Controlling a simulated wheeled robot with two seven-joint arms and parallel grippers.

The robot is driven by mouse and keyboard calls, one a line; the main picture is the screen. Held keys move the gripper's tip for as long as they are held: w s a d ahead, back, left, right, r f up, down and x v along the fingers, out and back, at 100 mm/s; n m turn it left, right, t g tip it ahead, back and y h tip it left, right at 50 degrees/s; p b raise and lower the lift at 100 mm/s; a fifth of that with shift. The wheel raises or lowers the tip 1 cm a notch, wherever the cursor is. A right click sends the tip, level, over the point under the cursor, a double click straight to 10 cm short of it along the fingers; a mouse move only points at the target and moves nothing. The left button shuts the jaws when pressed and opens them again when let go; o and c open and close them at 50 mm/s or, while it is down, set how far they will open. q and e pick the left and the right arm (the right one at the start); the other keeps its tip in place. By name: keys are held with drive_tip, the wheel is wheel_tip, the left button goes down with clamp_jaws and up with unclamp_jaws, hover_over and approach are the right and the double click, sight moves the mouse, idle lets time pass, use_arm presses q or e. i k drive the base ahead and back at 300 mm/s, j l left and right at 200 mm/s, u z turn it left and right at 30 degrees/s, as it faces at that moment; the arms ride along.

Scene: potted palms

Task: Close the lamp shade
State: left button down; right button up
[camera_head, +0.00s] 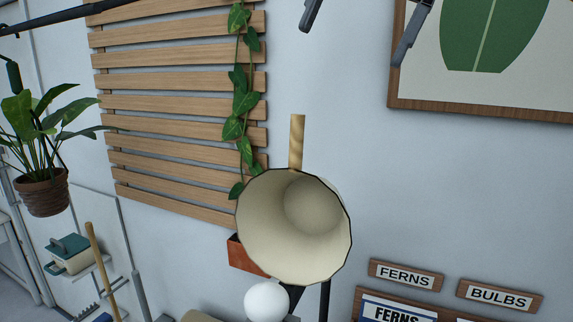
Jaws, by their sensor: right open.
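The lamp shade (262,232) is a cream cone in the middle of the head view, tilted up with its wide dark-rimmed mouth facing me. A light wooden handle (297,142) sticks up from its top edge. A white round bulb (266,301) shows below the shade, outside its mouth. My right gripper (353,46) is at the top edge of the view, its two dark fingers wide apart and empty. It is above and right of the handle, not touching the shade. My left gripper is not in view.
A slatted wooden trellis (180,82) with a vine (242,100) is on the wall behind. A framed leaf picture (490,104) hangs at upper right. A potted plant (42,192) hangs at left. Signs (405,275) are at lower right. The wall right of the shade is clear.

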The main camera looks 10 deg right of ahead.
sight(292, 223)
drive_tip(key=k, duration=1.5)
